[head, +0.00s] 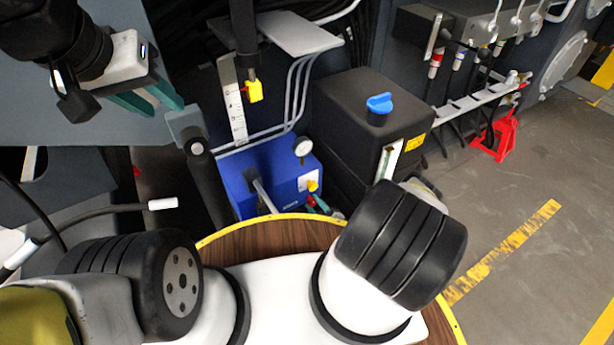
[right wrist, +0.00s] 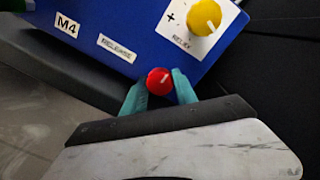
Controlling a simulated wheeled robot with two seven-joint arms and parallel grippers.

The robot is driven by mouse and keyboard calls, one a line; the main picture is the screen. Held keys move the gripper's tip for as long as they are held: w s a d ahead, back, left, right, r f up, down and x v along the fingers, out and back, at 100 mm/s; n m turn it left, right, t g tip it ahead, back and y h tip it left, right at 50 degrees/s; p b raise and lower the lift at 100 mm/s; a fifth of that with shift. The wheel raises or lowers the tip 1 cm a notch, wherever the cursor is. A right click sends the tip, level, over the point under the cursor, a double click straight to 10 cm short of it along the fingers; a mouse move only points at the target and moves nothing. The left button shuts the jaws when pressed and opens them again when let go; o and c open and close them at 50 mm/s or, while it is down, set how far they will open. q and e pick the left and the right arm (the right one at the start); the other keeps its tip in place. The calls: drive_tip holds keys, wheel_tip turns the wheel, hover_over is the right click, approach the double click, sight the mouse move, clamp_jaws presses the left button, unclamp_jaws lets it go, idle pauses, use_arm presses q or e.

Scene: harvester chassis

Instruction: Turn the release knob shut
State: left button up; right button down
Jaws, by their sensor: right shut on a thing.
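A small red knob with a white mark (right wrist: 159,81) shows in the right wrist view, at the lower edge of the blue box (right wrist: 90,15), near a white label that seems to read RELEASE (right wrist: 117,47). My right gripper (right wrist: 159,88) is shut on this red knob, one teal finger on each side. In the head view the blue box (head: 232,182) stands in the middle, and my right gripper is mostly hidden behind my arm near its right side. My left gripper (head: 148,99) hangs at the upper left, its teal fingers apart, holding nothing visible.
A yellow knob (right wrist: 204,17) on a white plate sits above the red knob. A gauge (head: 303,146) stands on the blue box. A black tank with a blue cap (head: 379,103) is to its right. A white-tipped cable (head: 162,204) lies left. Floor (head: 520,180) is open at right.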

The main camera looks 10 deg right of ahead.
drive_tip(key=shift+f, duration=0.1)
idle(0.3)
drive_tip(key=c, duration=1)
unclamp_jaws()
drive_tip(key=shift+o, duration=0.2)
drive_tip(key=v, duration=0.8)
